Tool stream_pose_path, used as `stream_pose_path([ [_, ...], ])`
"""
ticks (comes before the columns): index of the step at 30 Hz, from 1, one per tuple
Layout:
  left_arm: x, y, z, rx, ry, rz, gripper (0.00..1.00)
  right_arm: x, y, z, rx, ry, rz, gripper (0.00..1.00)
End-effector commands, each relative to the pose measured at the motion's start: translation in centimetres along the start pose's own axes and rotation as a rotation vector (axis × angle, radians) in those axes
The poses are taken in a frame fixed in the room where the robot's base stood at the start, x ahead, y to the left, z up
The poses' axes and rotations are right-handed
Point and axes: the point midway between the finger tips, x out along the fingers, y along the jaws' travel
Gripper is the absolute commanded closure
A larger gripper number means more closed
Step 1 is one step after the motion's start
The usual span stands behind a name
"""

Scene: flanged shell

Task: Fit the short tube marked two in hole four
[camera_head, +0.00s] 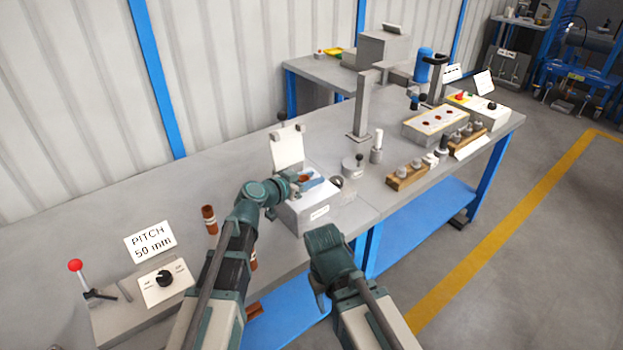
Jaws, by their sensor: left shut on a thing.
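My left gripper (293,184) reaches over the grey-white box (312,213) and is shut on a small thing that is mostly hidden. A reddish-brown piece (305,178) shows at its fingers, like a copper tube. A copper-brown tube with a pale band (209,219) stands on the bench left of my left arm. A second brown tube (253,260) shows partly behind that arm. No tube or hole numbers are readable. My right arm's end (325,247) is in front of the box, and its fingers cannot be made out.
An upright white panel (287,147) stands behind the box. A "PITCH 50 mm" sign (150,242) and a knob box (166,283) are at the left. A grey post (361,108), wooden blocks (408,176) and a panel with red spots (437,122) stand right. The bench's back left is clear.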

Motion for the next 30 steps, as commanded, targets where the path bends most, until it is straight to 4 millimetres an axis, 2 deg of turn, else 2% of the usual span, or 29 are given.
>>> stream_pose_path([
  [1,0.0,0.0,0.1,0.000,0.000,0.000,0.59,0.1,0.0,0.0,0.000,0.000,0.000,0.50],
  [6,0.0,0.0,0.0,0.000,0.000,0.000,0.28,0.0,0.0,0.0,0.000,0.000,0.000,0.50],
  [17,-0.5,0.0,0.0,0.000,0.000,-0.001,0.28,-0.2,0.0,0.0,0.000,0.000,0.000,0.50],
  [20,-1.8,0.1,-0.1,-0.001,0.000,-0.001,0.28,-0.6,0.1,0.0,0.000,0.000,0.000,0.50],
  [30,-9.1,0.2,-0.2,-0.002,0.001,-0.003,0.28,-2.9,0.3,0.2,0.000,0.000,0.000,0.50],
])
